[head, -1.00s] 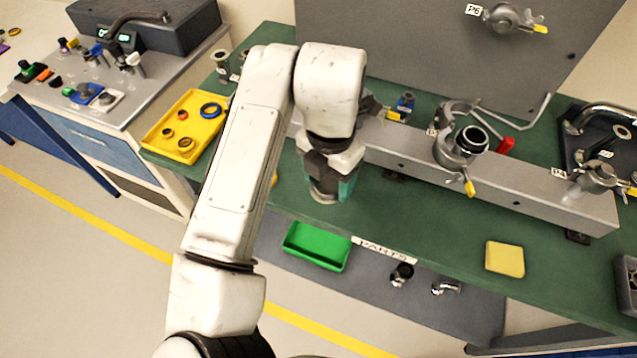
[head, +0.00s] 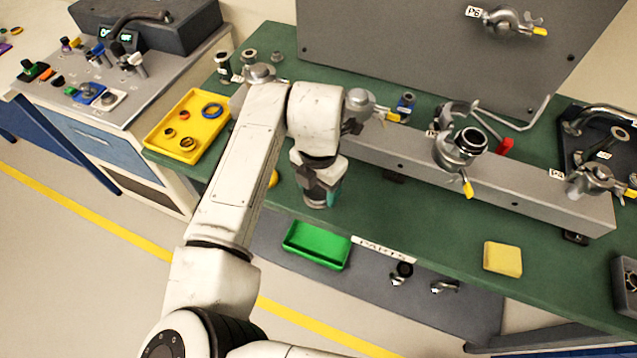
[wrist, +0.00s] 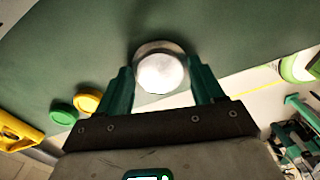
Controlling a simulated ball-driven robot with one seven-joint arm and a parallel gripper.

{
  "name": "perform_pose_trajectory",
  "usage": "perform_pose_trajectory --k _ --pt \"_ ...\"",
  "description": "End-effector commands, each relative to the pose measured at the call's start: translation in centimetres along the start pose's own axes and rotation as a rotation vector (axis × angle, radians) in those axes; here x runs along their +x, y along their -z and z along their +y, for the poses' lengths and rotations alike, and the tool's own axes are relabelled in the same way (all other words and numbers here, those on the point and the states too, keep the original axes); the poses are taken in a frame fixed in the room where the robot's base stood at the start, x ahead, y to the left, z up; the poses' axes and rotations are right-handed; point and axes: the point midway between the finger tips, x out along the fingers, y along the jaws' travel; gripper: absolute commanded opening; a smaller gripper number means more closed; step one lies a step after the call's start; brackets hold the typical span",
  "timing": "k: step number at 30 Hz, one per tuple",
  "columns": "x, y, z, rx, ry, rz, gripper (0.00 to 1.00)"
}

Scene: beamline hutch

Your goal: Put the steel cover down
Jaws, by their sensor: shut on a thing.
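The steel cover is a round metal piece with a bright, pale top. In the wrist view the cover (wrist: 160,72) sits between the teal fingers of my gripper (wrist: 163,88), which is shut on it. In the head view my gripper (head: 321,190) points down at the green bench top, near its front edge and in front of the long grey beam. The cover is mostly hidden there by my fingers. I cannot tell whether its underside touches the bench.
The green bench (head: 440,222) has free room right of my gripper, up to a yellow block (head: 502,257). The grey beam (head: 480,178) with clamps runs behind. A yellow tray (head: 170,148) is at left; a green tray (head: 316,246) lies on the lower shelf.

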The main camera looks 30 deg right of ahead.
Motion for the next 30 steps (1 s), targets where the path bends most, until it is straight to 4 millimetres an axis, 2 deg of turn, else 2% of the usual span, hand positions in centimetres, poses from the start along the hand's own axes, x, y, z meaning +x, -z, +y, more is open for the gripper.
perform_pose_trajectory --k 1,2,9,20,23,30 --pt "0.1 0.0 0.0 -0.001 0.001 -0.001 0.35" --pt "0.1 0.0 0.0 -0.001 0.000 0.000 0.70" --pt "0.1 0.0 0.0 0.000 0.000 0.000 0.93" --pt "-0.5 0.0 0.0 0.001 0.000 -0.001 0.93" --pt "-1.9 -0.1 0.0 0.001 -0.001 -0.003 0.93" --pt "-6.8 -0.1 0.0 0.002 -0.001 -0.002 0.93"
